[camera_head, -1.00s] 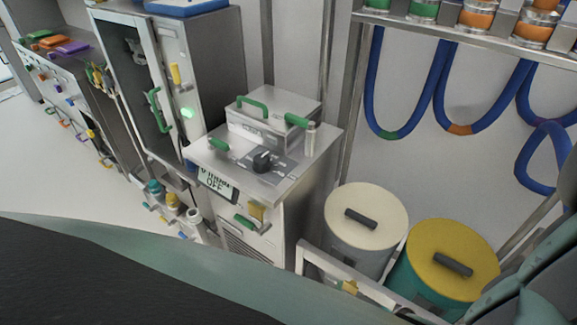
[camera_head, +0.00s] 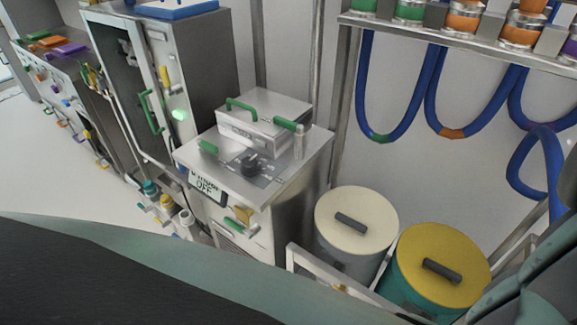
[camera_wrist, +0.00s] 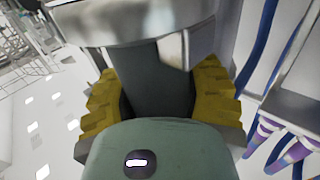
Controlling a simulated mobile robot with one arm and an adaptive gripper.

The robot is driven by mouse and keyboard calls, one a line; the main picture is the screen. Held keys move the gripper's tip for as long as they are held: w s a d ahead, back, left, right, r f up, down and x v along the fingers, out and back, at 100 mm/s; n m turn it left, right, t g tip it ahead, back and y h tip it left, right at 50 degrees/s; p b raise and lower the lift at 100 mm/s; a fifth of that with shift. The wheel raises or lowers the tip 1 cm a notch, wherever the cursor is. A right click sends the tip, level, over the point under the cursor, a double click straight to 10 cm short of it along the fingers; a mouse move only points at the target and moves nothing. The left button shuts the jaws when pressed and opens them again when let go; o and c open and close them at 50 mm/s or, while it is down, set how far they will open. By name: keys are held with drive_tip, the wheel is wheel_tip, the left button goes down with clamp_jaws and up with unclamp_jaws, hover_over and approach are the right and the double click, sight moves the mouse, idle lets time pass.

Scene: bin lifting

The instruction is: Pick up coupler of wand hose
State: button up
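Blue hoses (camera_head: 434,92) hang in loops under a shelf at the upper right in the head view. Couplers with silver rings and green or orange bands (camera_head: 465,18) stand in a row on that shelf. I cannot tell which one belongs to the wand hose. In the wrist view, my gripper's (camera_wrist: 160,98) two yellow ridged pads stand apart, on either side of a dark grey part. A wide silver rounded piece (camera_wrist: 115,25) lies just beyond the pads. I cannot tell whether the pads touch the dark part or whether it is held. My gripper is not visible in the head view.
A metal cabinet with a knob (camera_head: 251,163) and a green-handled box stands in the middle. A cream-lidded bin (camera_head: 355,205) and a yellow-lidded bin (camera_head: 440,250) stand lower right. Purple-banded hose ends (camera_wrist: 285,150) show at the right of the wrist view. Open floor lies left.

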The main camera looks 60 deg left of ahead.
clamp_jaws()
drive_tip(key=shift+r, duration=0.2)
idle(0.3)
drive_tip(key=shift+r+b, duration=1.4)
drive_tip(key=shift+r, duration=3.4)
